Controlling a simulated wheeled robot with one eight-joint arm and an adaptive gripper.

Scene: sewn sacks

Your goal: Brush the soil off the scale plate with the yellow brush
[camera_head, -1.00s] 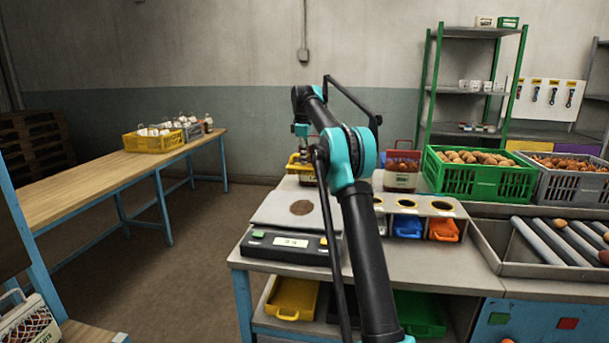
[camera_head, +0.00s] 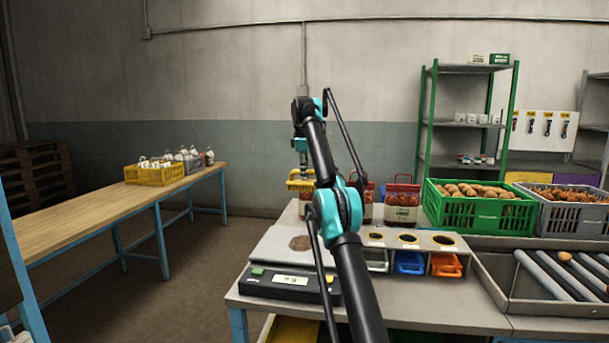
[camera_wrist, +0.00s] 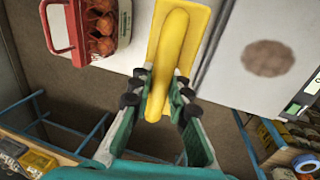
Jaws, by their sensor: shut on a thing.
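The yellow brush (camera_wrist: 174,50) is held between the fingers of my gripper (camera_wrist: 158,98) in the wrist view, gripped around its handle. In the head view the brush (camera_head: 300,182) hangs below my gripper (camera_head: 301,160), at the back left of the bench. The scale plate (camera_head: 275,246) is a pale flat plate, partly hidden by my arm. A round brown soil patch (camera_head: 300,243) lies on it; the soil (camera_wrist: 267,58) also shows to the right of the brush in the wrist view. The brush appears to be off the soil, beside the plate (camera_wrist: 232,85).
A red-handled container (camera_wrist: 97,28) of brown produce stands left of the brush. Filled containers (camera_head: 402,200) and a green crate (camera_head: 478,205) line the bench's back. The scale's display unit (camera_head: 290,282) is in front of the plate. Open floor lies left of the bench.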

